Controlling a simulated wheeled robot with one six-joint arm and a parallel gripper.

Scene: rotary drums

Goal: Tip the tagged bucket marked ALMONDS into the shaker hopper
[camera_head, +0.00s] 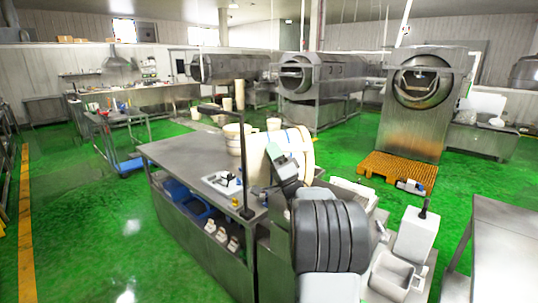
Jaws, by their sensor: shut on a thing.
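A large cream bucket (257,158) is tilted on its side at mid-picture, with its round rim to the right. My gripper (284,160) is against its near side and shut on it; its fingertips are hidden. No ALMONDS marking is readable, and the bucket's contents are out of sight. My dark, ribbed arm part covers the area below and right of it. A pale metal open-topped pan (396,271) is at the lower right; I cannot tell if it belongs to the shaker hopper.
A steel table (190,155) stands to the left, bearing another cream bucket (233,140) and a dark upright post (246,175). A white box (416,236) and a steel table (508,240) stand at right. An orange pallet (398,172) lies before a drum machine (422,85).

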